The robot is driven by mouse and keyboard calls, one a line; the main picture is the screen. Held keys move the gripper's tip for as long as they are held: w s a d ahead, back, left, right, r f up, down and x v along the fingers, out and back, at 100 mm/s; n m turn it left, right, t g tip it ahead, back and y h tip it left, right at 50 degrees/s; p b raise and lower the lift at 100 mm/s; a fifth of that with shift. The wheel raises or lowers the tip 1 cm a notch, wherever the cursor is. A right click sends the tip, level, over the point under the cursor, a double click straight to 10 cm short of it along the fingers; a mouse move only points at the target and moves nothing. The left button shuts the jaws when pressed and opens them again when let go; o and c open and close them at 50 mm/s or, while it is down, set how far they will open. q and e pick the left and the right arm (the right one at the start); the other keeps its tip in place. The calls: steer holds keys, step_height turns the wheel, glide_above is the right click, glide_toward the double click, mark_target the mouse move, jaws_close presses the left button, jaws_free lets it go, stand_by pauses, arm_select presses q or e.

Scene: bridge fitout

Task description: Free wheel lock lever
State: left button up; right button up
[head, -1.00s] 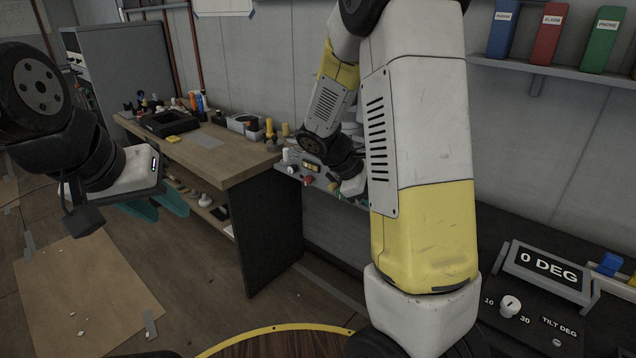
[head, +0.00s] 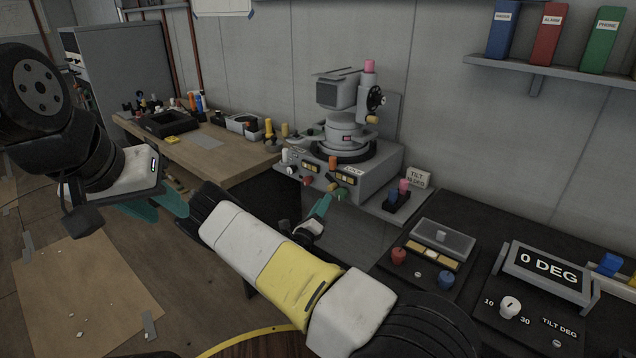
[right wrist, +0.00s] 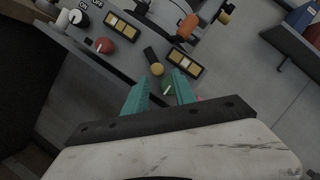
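I cannot tell which of these is the wheel lock lever. My left gripper (head: 155,207) is open and empty at left.
A wooden workbench (head: 228,160) with tools and trays lies left of the machine. A dark console to the right holds a "0 DEG" display (head: 547,268), a white dial (head: 509,306) and a red knob (head: 398,256). A binder shelf (head: 560,72) is above.

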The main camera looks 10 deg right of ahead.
mark_target(329, 189)
steer(key=shift+n, duration=0.3)
steer(key=x, duration=0.7)
steer(key=shift+w+a+f, duration=0.1)
steer(key=shift+w, duration=0.25)
jaws_close()
